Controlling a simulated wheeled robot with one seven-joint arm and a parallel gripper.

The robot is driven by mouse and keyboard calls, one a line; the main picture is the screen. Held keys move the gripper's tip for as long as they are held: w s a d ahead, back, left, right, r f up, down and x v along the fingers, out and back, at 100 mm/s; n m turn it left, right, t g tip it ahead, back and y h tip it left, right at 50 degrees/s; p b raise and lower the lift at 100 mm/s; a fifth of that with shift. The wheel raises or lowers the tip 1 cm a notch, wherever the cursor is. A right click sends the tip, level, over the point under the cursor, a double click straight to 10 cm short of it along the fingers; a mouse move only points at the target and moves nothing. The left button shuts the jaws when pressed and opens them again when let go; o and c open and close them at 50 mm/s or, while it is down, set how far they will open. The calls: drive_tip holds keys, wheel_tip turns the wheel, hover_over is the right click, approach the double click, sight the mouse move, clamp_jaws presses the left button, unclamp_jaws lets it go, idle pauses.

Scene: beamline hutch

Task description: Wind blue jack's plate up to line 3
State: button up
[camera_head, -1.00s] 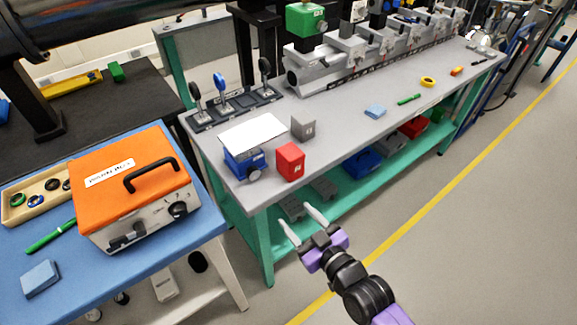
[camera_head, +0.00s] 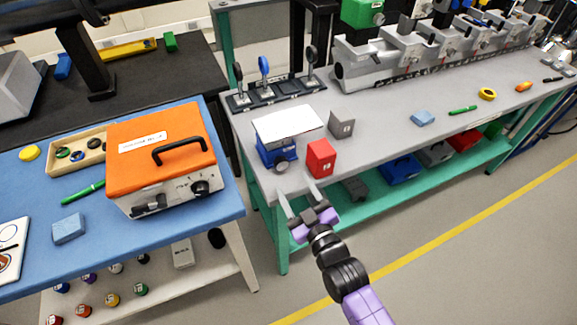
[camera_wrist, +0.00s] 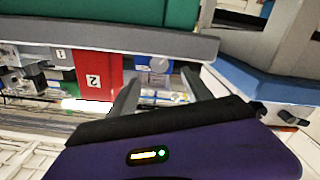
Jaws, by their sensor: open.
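The blue jack (camera_head: 268,153) stands near the left front corner of the grey bench, with a white plate (camera_head: 290,124) on top. Its round grey knob (camera_head: 281,167) faces the front edge. In the wrist view the jack (camera_wrist: 155,75) and its pale knob (camera_wrist: 160,65) show just beyond my fingers, beside the red block. The line marks cannot be read. My gripper (camera_head: 301,192) is open and empty, in front of the bench edge and below the knob in the head view; it also shows in the wrist view (camera_wrist: 160,92).
A red block (camera_head: 320,159), marked 2 in the wrist view, stands close right of the jack. A grey block (camera_head: 341,124) is behind it. Mounted optics (camera_head: 264,75) stand at the back. An orange case (camera_head: 160,155) sits on the blue table at left.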

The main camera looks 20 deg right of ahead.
sight(282, 165)
drive_tip(key=w, duration=0.7)
drive_tip(key=shift+w, duration=0.2)
drive_tip(key=shift+c, duration=0.5)
clamp_jaws()
drive_tip(key=shift+f+m+b, duration=0.1)
drive_tip(key=shift+m+b, duration=0.45)
drive_tip(key=shift+m, duration=0.55)
drive_tip(key=m, duration=0.2)
drive_tip(key=shift+d+m+b, duration=0.1)
drive_tip(key=shift+m+b, duration=0.2)
drive_tip(key=shift+o, duration=0.5)
unclamp_jaws()
